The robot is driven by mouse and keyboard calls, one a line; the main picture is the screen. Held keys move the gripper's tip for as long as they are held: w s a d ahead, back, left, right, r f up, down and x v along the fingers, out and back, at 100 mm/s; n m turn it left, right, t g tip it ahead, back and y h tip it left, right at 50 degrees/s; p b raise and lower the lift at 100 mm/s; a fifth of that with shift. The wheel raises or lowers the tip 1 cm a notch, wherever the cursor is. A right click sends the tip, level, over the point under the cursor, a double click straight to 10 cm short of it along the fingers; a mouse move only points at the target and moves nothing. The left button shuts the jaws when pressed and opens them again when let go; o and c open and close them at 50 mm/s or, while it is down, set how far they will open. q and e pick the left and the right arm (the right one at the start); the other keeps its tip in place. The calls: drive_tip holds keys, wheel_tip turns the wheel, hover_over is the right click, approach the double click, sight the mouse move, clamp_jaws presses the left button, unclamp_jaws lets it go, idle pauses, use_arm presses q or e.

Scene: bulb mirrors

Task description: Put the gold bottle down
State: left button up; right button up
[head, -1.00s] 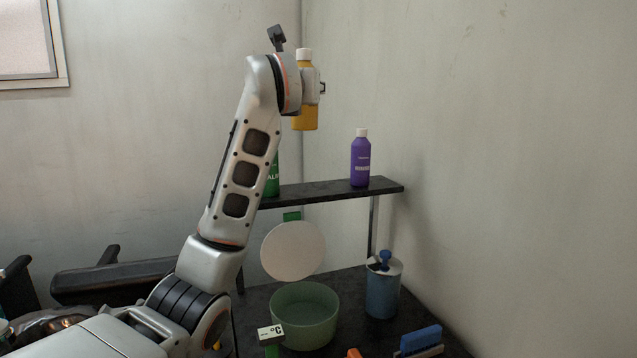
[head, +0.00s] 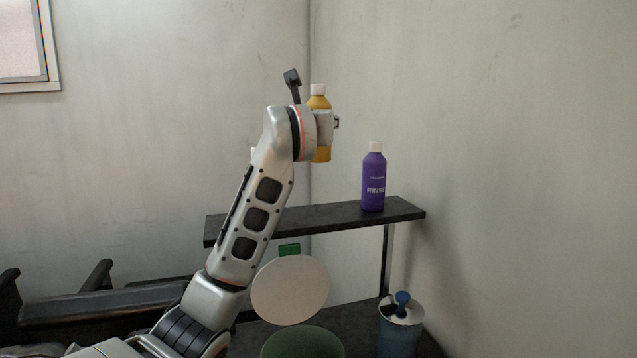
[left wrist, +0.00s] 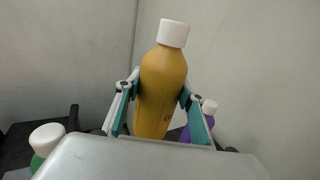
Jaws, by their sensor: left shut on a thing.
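The gold bottle (head: 319,97) has a white cap and is upright, held in the air above the black shelf (head: 330,217). My left gripper (head: 325,127) is shut on it. In the left wrist view the bottle (left wrist: 163,85) stands between the two teal-padded fingers of my left gripper (left wrist: 160,110). Its base is hidden there behind the gripper body. The shelf shows a bare stretch between my arm and the purple bottle. My right gripper is not in view.
A purple bottle (head: 373,182) stands on the shelf's right part. A green bottle (left wrist: 42,150) with a white cap shows at lower left in the left wrist view. Below the shelf are a white disc (head: 290,289), a green bowl (head: 302,344) and a blue canister (head: 400,335).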

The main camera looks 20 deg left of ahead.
sight(316, 160)
use_arm(q)
wheel_tip(316, 160, down, 8)
drive_tip(key=shift+f, duration=0.2)
drive_tip(key=shift+f+p, duration=0.4)
drive_tip(key=shift+f, duration=1.95)
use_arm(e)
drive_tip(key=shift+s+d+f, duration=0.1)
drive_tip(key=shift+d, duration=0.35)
use_arm(q)
drive_tip(key=shift+f, duration=0.1)
drive_tip(key=o, duration=1.5)
